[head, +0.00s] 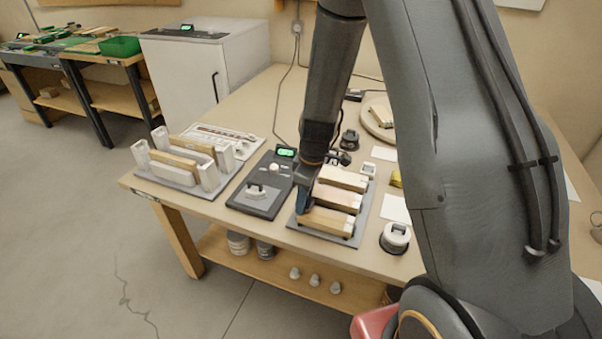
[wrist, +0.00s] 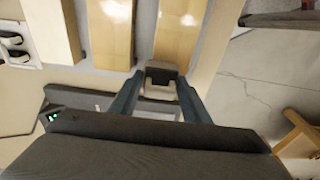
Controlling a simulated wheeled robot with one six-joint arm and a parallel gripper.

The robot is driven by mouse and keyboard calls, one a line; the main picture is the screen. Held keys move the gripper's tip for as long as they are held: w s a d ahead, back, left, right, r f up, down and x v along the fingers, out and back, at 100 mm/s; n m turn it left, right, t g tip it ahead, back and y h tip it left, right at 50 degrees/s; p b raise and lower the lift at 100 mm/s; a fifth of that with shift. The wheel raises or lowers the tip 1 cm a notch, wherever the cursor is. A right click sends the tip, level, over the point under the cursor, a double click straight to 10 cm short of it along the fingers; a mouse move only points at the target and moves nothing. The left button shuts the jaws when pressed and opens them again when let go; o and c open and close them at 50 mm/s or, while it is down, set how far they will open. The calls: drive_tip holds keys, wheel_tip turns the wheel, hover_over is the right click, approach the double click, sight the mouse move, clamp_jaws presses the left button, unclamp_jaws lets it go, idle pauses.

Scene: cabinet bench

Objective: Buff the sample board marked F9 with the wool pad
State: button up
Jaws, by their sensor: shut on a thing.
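Three pale wooden sample boards lie side by side on a grey rack: the near one (head: 325,221), the middle one (head: 334,198) and the far one (head: 342,179). No F9 mark is readable on them. My gripper (head: 304,203) is low at the left end of the near board. In the wrist view, my gripper's blue fingers (wrist: 160,97) are shut on a small pale block with a dark grey part, apparently the wool pad (wrist: 162,84). It is at the end of the rightmost board (wrist: 178,32); I cannot tell whether they touch. The head view mostly hides the pad.
A dark device (head: 258,205) with a green display stands left of the rack. Farther left is a grey stand (head: 172,176) with upright white blocks and boards. A round white-and-black item (head: 395,237) sits to the right. The bench's front edge is close to the rack.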

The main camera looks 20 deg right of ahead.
drive_tip(key=r, duration=0.2)
drive_tip(key=a+r+p, duration=0.1)
drive_tip(key=shift+w, duration=0.3)
drive_tip(key=shift+s+d+r+p, duration=0.1)
drive_tip(key=shift+s+r+p, duration=0.05)
drive_tip(key=shift+r+p, duration=0.2)
drive_tip(key=shift+r, duration=0.25)
drive_tip(key=shift+r+p, duration=1.55)
drive_tip(key=shift+r, duration=0.65)
drive_tip(key=shift+d, duration=0.1)
